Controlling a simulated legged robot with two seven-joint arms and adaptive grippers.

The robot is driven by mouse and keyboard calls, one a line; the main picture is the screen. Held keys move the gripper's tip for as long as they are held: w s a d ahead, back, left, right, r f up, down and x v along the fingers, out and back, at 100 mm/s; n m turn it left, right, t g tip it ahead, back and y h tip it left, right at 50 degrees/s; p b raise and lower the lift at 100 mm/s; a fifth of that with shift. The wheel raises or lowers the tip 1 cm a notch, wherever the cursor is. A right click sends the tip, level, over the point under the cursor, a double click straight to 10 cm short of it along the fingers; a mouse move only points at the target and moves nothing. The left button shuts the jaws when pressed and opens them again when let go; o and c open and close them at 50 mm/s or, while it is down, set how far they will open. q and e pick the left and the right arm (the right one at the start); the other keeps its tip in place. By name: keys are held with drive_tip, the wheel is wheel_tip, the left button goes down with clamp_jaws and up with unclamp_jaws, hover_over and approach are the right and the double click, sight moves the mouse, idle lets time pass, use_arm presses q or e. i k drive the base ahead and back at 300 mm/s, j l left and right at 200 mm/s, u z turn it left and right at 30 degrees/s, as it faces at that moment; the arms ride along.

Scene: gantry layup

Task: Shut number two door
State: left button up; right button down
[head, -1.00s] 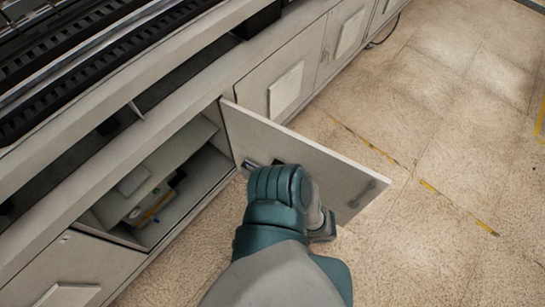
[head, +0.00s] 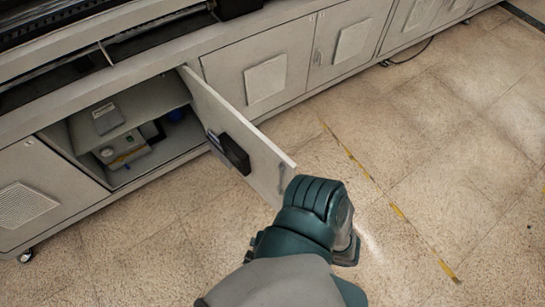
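The open door (head: 232,128) is a pale grey panel hinged at the right side of a cabinet opening. It stands out into the room, its inner face toward me. A black box (head: 229,150) is fixed to that inner face, and a small latch (head: 282,178) sits near its free edge. I take the arm in view to be my right one. Its gripper (head: 347,250) is beyond the teal wrist, near the door's free end on the outer side. Its fingers are mostly hidden, so I cannot tell whether it touches the door. My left gripper is out of view.
The open cabinet (head: 122,175) holds a shelf with a grey box and a gauge unit (head: 125,150). Shut doors (head: 262,70) with vent panels line the bench to the right and left. The floor (head: 420,140) is clear, with worn yellow tape and a dark cable near the bench.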

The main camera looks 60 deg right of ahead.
sight(244, 148)
drive_tip(key=k+l, duration=0.3)
drive_tip(key=l, duration=0.15)
drive_tip(key=k+l, duration=0.65)
drive_tip(key=l, duration=0.2)
drive_tip(key=i+l, duration=0.1)
drive_tip(key=l, duration=0.75)
drive_tip(key=i+l, duration=0.15)
drive_tip(key=l, duration=0.3)
